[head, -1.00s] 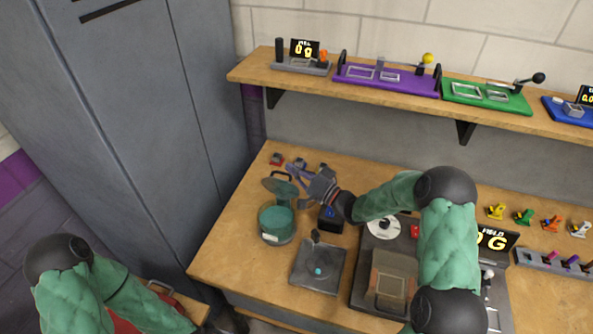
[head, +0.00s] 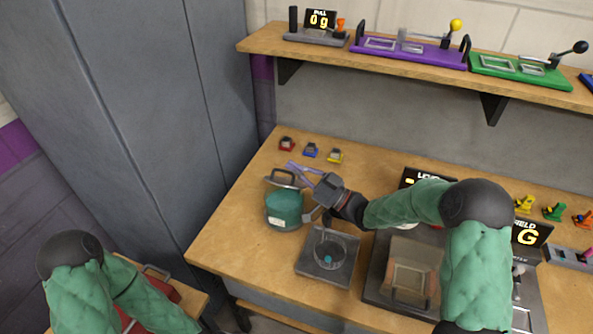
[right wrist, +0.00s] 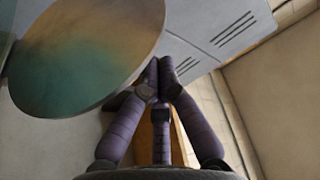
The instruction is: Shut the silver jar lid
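The jar (head: 285,210) is a teal round body with a pale label, standing on the bench left of centre. Its lid (head: 283,180) is raised at the jar's back edge and looks narrow in the head view. In the right wrist view a large round disc, seemingly the lid (right wrist: 85,45), fills the upper left with a brown-green sheen. My right gripper (head: 292,168) is just behind and right of the lid, its purple fingers pointing left. In the right wrist view its fingertips (right wrist: 158,82) come together with nothing between them; contact with the lid cannot be told. My left gripper is out of view.
A dark square stand (head: 318,272) with a clear round dish is right of the jar. A larger dark station (head: 375,290) lies further right. Small coloured blocks (head: 311,150) sit behind. A shelf (head: 400,65) carries several devices above. The bench's front left is clear.

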